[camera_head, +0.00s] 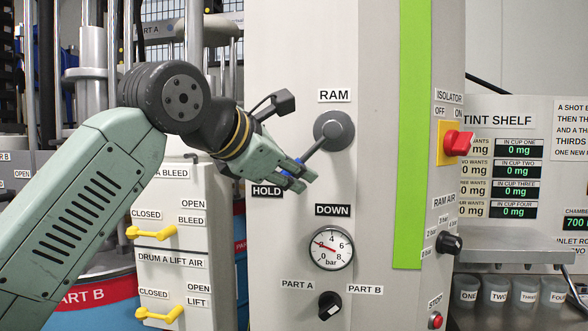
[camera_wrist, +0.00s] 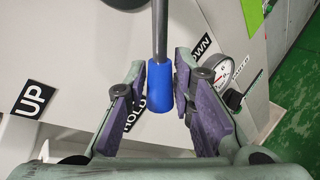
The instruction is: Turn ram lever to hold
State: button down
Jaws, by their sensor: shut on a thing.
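The ram lever has a round grey hub (camera_head: 334,130) under the RAM label, a dark rod (camera_wrist: 160,30) and a blue grip (camera_wrist: 160,88). In the head view it slants down and left from the hub. Its end lies just right of the HOLD label (camera_head: 267,190) and left of the DOWN label (camera_head: 333,210). In the wrist view the HOLD label (camera_wrist: 134,114) shows partly, behind and just left of the grip. I cannot tell if the lever lines up exactly with it. My gripper (camera_head: 300,181) is shut on the blue grip, one finger on each side.
A pressure gauge (camera_head: 331,248) and a black PART A/PART B knob (camera_head: 330,305) are below the lever. The red isolator switch (camera_head: 458,143) and a black ram air knob (camera_head: 449,243) are at the right. Yellow valve handles (camera_head: 151,233) stand at lower left, near my arm.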

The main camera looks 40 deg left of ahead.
jog(key=c, duration=1.3)
grip_release()
jog(key=shift+c, duration=0.2)
jog(key=v, duration=1.2)
